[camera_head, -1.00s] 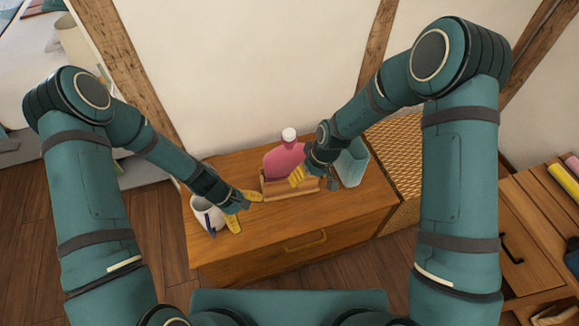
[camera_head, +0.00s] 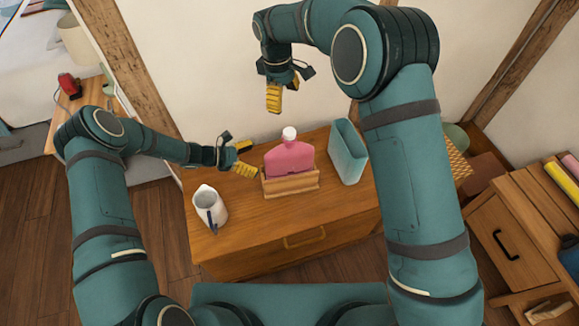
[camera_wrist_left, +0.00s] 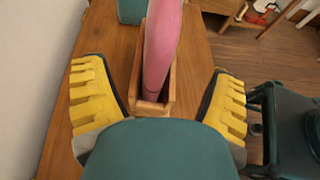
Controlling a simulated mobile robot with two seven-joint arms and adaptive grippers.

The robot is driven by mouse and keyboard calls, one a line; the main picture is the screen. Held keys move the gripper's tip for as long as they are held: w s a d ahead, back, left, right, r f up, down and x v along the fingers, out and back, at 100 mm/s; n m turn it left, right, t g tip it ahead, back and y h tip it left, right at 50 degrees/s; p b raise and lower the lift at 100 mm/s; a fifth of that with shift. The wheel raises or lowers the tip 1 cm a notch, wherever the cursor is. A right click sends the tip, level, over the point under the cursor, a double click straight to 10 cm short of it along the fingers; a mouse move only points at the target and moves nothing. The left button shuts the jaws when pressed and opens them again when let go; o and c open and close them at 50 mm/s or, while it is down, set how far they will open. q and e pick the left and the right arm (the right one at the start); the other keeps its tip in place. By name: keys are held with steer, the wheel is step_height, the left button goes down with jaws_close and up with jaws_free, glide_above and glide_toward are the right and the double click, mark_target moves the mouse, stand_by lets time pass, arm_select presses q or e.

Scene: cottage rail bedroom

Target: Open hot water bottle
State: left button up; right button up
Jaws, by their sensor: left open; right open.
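The pink hot water bottle (camera_head: 290,160) stands upright in a wooden holder (camera_head: 291,184) on the dresser, its white cap (camera_head: 289,134) on top. My left gripper (camera_head: 248,159) is open just left of the bottle, fingers pointing at it, apart from it. In the left wrist view the bottle (camera_wrist_left: 162,45) and holder (camera_wrist_left: 171,88) lie ahead, between the spread yellow fingers; the cap is out of that view. My right gripper (camera_head: 274,97) is open and empty, pointing down, above and slightly left of the cap in the head view.
A white jug (camera_head: 207,207) with a dark handle stands at the dresser's left front. A teal, open-topped container (camera_head: 347,152) stands right of the bottle. The wooden dresser top (camera_head: 250,220) is clear in front of the holder. The wall is close behind.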

mark_target(278, 160)
arm_select(q)
steer(key=x, duration=0.8)
steer(key=shift+w+d+f, duration=0.15)
steer(key=shift+d, duration=0.2)
